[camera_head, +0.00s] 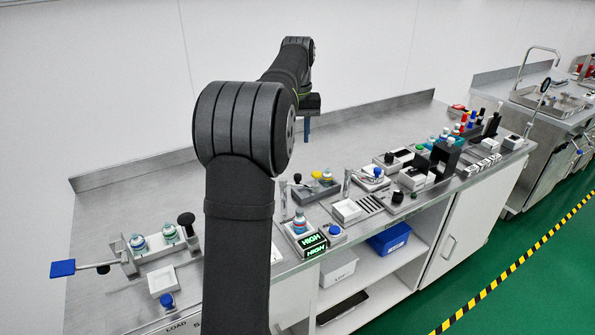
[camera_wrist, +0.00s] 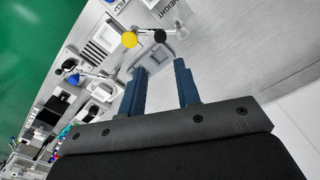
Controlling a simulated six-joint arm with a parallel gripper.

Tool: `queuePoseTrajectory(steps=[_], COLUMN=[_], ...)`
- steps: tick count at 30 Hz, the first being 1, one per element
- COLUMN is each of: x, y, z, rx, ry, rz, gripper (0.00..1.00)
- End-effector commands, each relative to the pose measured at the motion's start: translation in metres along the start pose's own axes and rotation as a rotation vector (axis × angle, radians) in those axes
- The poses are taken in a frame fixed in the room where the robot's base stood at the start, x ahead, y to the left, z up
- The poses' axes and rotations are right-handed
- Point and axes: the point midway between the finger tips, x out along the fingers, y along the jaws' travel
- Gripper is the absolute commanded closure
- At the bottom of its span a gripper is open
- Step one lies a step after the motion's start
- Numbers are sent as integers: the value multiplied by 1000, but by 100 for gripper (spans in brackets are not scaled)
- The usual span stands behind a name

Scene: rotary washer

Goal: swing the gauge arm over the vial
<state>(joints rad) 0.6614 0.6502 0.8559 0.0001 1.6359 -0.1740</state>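I cannot tell whether this is the gauge arm. A teal-and-white vial (camera_head: 299,224) stands at the HIGH display; others stand in the left fixture (camera_head: 138,243). Which vial is meant is unclear.
The HIGH display (camera_head: 312,244) is at the bench's front edge. A blue paddle (camera_head: 62,268) sticks out at far left. A blue-ball lever (camera_wrist: 73,79) and dark blocks crowd the bench on the right. The rear strip of the steel bench (camera_head: 370,125) is clear.

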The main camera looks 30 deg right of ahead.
Motion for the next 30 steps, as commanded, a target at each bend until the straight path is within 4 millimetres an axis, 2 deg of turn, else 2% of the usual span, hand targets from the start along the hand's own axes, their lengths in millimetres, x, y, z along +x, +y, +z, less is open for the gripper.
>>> queuePoseTrajectory(steps=[1, 9, 15, 21, 30], x=[12, 72, 105, 120, 122], y=[0, 0, 0, 0, 0], z=[1, 1, 0, 0, 0], rx=[0, -1, -1, -2, -2], ry=[-4, -3, -2, 0, 1], rz=[-1, -1, -1, -1, 0], gripper=[70, 70, 70, 70, 70])
